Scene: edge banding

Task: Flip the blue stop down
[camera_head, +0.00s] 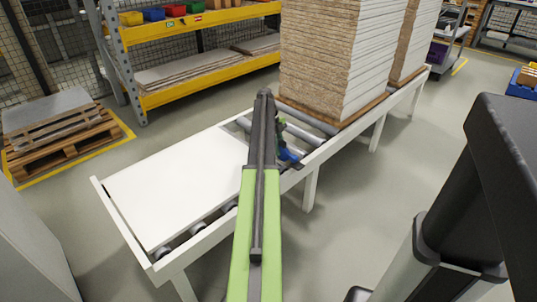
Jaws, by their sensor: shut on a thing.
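The blue stop (288,155) is at the near rail of the white roller conveyor (322,152), just right of my arm. My gripper (281,137) is mostly hidden behind my arm's dark and green links; only a small part shows right at the stop. It is shut on the blue stop. The contact itself is too small and covered to see clearly. I cannot tell exactly how far the stop is tilted.
A white panel (165,185) lies on the conveyor's left part. Tall stacks of boards (318,60) stand on its right part. A yellow shelf rack (205,72) and a pallet (60,140) are behind.

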